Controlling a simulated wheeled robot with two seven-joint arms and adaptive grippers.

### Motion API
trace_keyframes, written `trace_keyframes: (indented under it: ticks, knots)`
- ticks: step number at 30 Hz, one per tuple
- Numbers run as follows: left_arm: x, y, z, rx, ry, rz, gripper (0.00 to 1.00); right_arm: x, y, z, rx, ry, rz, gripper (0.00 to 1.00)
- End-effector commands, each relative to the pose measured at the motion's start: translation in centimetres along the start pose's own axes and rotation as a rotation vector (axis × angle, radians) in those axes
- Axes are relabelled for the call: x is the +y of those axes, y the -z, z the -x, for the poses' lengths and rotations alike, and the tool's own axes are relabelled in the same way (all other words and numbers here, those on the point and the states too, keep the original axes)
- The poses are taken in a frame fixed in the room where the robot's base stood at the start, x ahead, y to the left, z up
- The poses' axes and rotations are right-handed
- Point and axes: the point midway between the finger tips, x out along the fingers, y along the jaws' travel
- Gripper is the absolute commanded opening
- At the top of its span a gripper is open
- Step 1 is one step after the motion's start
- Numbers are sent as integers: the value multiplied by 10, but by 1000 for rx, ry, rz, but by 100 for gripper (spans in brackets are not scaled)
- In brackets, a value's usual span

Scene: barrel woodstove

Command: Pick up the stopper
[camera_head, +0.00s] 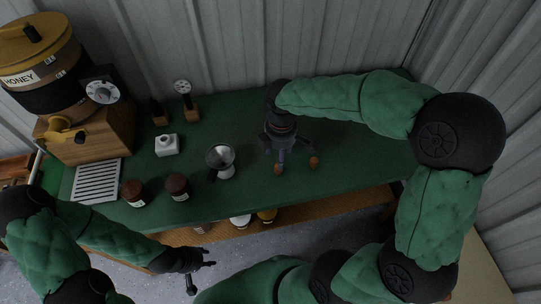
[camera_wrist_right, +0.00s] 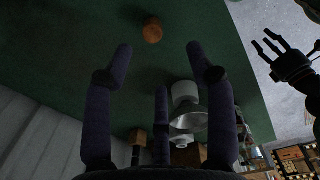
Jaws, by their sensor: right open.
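A small brown cork-like piece, which looks like the stopper, lies on the green tabletop in the right wrist view (camera_wrist_right: 152,30). It is beyond and between my outer fingertips, apart from them. In the head view two brown spots (camera_head: 278,169) show near my right fingertips; I cannot tell which is the stopper. My right gripper (camera_head: 295,158) is open and empty above the table, fingers spread; its fingers also show in the wrist view (camera_wrist_right: 158,58). My left gripper (camera_head: 207,258) is open and empty in front of the table's front edge.
A metal funnel-shaped cup (camera_head: 221,160) stands left of my right gripper. The green tabletop (camera_head: 350,165) is clear to the right.

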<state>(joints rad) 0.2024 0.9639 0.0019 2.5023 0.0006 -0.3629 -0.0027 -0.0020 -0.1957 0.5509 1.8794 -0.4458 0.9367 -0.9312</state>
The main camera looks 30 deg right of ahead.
Motion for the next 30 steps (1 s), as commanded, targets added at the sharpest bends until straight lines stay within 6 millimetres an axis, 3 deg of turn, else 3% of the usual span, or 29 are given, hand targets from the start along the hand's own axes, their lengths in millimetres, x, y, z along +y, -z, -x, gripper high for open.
trace_keyframes:
  ticks: [5,15,23,30]
  knots:
    - [-1,-1,-3,-2,0,0,40,0,-1,-4,-3,0,4,56]
    - [-7,0,-20,-2,0,0,40,0,-2,-51,-4,0,4,56]
    - [-10,0,-27,-2,0,0,40,1,-3,-66,-2,0,3,56]
    - [-16,1,-45,-2,0,0,40,4,-6,-99,-3,1,4,56]
